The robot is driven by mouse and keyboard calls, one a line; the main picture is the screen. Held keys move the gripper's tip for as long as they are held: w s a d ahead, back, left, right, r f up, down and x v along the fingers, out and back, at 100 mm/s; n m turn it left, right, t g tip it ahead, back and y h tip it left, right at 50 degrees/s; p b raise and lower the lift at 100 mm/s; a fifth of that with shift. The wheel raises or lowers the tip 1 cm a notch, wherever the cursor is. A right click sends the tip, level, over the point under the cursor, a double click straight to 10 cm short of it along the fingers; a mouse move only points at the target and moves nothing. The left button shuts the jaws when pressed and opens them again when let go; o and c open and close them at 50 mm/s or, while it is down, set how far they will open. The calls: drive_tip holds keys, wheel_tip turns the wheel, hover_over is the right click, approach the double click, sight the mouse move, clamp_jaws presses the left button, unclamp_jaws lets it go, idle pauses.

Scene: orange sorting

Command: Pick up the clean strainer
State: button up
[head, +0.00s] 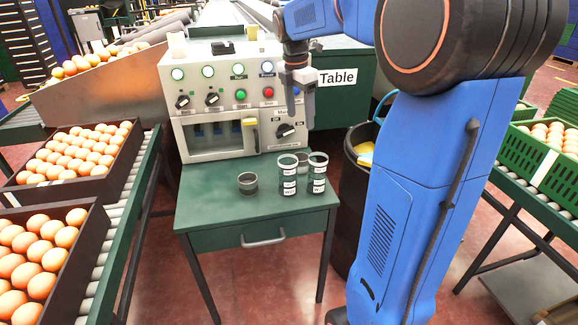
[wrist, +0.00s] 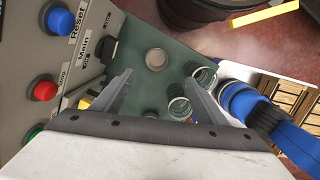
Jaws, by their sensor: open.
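My gripper (head: 300,112) is open and empty, pointing down in front of the control panel, above the back right of the green table (head: 215,215). In the wrist view its fingers (wrist: 160,78) stand apart over the tabletop. Either could be a strainer; I cannot tell which is clean. Another dark cup-like piece (head: 222,47) sits on the panel box.
Two labelled glass jars, left (head: 288,176) and right (head: 318,174), stand close together on the table. The control box (head: 218,105) with knobs and buttons borders its back. A black bin (head: 352,190) is to the right. The table's front left is clear.

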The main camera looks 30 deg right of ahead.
hover_over(301, 157)
drive_tip(key=s+a, duration=0.2)
drive_tip(key=shift+n, duration=0.3)
drive_tip(key=f, duration=1.2)
drive_tip(key=shift+d+f, duration=0.1)
drive_tip(key=shift+d, duration=0.15)
drive_tip(key=shift+f, duration=2.65)
drive_tip(key=c, duration=1.2)
